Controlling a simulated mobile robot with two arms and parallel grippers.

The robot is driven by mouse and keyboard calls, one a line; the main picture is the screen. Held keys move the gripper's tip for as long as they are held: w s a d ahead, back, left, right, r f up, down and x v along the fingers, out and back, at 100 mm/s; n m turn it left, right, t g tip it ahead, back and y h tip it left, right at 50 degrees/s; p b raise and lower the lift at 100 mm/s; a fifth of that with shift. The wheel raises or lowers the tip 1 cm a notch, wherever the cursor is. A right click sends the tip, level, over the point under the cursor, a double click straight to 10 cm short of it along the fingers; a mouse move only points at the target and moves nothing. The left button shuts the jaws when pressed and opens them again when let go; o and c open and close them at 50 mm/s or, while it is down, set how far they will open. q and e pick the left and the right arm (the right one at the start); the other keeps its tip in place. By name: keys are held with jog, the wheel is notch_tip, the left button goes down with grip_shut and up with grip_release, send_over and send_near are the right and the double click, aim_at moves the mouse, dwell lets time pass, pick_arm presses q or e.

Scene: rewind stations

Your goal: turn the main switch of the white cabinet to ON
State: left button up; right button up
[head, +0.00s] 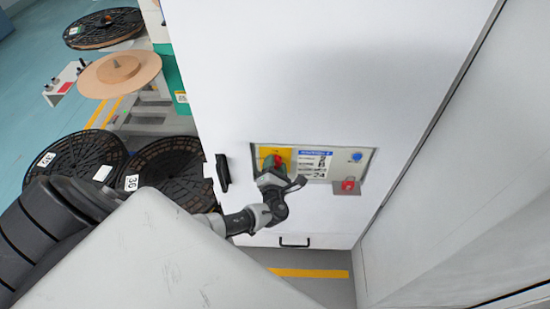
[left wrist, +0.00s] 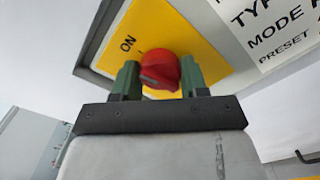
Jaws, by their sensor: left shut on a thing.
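The white cabinet (head: 320,70) stands in front of me, with a control panel (head: 370,155) low on its front. The main switch is a red knob (left wrist: 160,70) on a yellow plate (left wrist: 200,30) marked ON at its upper left; the switch also shows in the head view (head: 277,161). My left gripper (left wrist: 158,80) is shut on the red knob, one green finger on each side. In the head view the left gripper (head: 272,170) partly covers the knob and plate. I cannot tell exactly where the knob points. My right gripper is not in view.
A blue button (head: 357,156) and a red button (head: 348,185) sit at the right of the panel. A black handle (head: 222,173) is on the cabinet's left edge. Black reels (head: 75,160) stand at the left. A pale wall (head: 460,210) is close on the right.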

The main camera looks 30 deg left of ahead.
pick_arm(q)
jog(key=o, duration=0.9)
jog(key=shift+s+d, duration=0.1)
jog(key=b+v, duration=0.1)
jog(key=v, duration=0.9)
jog(key=shift+s+d, duration=0.2)
jog(key=shift+s, duration=0.05)
jog(key=shift+f, duration=0.1)
